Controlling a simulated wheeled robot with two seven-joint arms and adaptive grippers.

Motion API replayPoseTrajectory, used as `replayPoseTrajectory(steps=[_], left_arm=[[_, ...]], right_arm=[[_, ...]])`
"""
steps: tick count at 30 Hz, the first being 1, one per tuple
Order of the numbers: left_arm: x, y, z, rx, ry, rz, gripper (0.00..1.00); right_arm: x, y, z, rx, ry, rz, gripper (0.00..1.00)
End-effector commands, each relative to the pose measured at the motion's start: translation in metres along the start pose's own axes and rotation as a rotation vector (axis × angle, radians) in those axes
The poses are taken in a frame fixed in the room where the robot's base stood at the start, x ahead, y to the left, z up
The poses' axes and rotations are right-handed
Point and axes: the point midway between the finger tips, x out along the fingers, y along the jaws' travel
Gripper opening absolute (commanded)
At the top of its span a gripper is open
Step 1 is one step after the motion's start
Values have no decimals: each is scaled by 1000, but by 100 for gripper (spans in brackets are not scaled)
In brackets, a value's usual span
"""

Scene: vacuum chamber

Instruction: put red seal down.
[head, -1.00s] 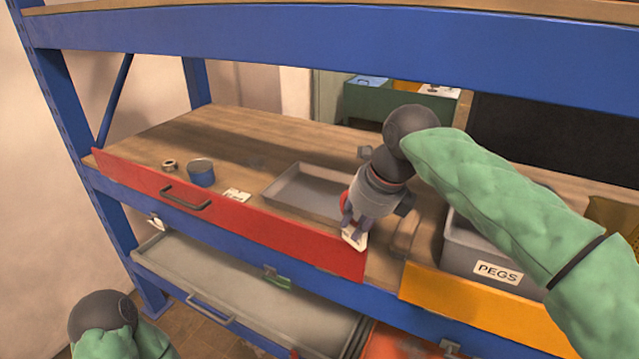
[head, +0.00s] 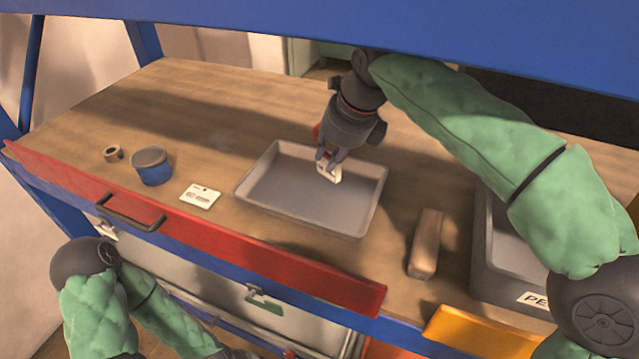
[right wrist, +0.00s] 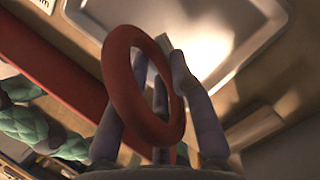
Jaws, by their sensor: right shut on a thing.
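The red seal (right wrist: 118,85) is a thick red ring that shows large in the right wrist view, among the fingers of my right gripper (right wrist: 165,65). In the head view only a small red edge of it (head: 317,132) shows beside the gripper's body. My right gripper (head: 329,168) is shut on the seal and points down over the grey tray (head: 256,166). A small white piece shows at its fingertips; I cannot tell what it is. The tray floor below looks empty. My left arm is at the lower left; its gripper is not visible.
On the wooden shelf are a tape roll (head: 113,153), a blue tin (head: 152,168), a white card (head: 200,196) and a brown block (head: 425,243). A grey pegs bin (head: 482,255) stands right. A red front panel (head: 250,251) edges the shelf; a blue beam crosses above.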

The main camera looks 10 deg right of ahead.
Motion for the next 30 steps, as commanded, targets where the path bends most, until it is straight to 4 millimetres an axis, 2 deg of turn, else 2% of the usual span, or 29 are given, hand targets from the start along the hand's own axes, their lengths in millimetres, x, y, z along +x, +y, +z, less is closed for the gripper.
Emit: replayPoseTrajectory(steps=[4, 11, 19, 30], left_arm=[[14, -5, 0, 0, -1, 0, 40], [21, -7, -1, 0, -1, 0, 40], [38, -14, -1, 0, 0, 0, 40], [38, -14, -2, 0, 0, 0, 40]], right_arm=[[26, 0, -11, 0, 2, 1, 0], [44, 0, -18, 0, 1, 1, 0], [81, 1, -33, 0, 3, 1, 0], [84, 0, -34, 0, 1, 0, 0]])
